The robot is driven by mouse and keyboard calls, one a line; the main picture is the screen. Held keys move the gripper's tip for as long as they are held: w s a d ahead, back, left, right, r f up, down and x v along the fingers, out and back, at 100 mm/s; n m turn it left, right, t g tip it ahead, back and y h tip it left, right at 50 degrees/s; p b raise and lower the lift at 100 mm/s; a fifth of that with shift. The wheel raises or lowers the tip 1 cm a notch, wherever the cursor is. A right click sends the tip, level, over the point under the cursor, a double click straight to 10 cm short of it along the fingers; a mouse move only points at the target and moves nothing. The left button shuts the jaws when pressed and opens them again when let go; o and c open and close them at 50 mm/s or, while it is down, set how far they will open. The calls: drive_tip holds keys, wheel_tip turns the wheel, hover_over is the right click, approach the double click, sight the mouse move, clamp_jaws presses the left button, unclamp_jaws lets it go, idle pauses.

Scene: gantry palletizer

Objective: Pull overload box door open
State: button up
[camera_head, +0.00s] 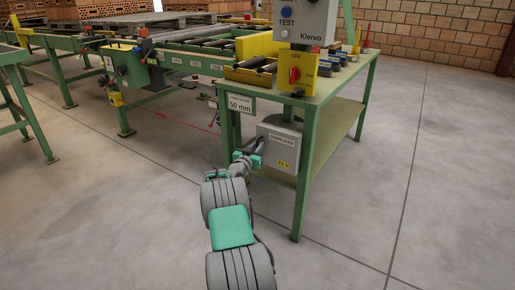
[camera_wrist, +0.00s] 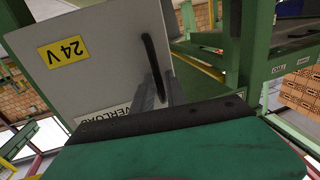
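The grey overload box (camera_head: 283,139) hangs under the green table, with an "OVERLOAD" label and a yellow "24 V" label on its door. The door looks closed. In the wrist view the door (camera_wrist: 98,55) appears upside down, with a black curved handle (camera_wrist: 152,62) near its right edge. My gripper (camera_head: 258,149) is at the left side of the door. In the wrist view my gripper's grey fingers (camera_wrist: 158,92) are at the handle's lower end, one on each side. Whether they grip it is not clear, as the green and black gripper body hides part of this.
The green table (camera_head: 330,112) stands over the box, with a leg (camera_head: 303,188) just right of it. A control box (camera_head: 303,20) and a yellow switch box (camera_head: 297,72) are above. A roller conveyor (camera_head: 190,58) extends left. The floor in front and right is clear.

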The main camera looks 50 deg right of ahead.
drive_tip(key=shift+c, duration=0.5)
clamp_jaws()
idle(0.8)
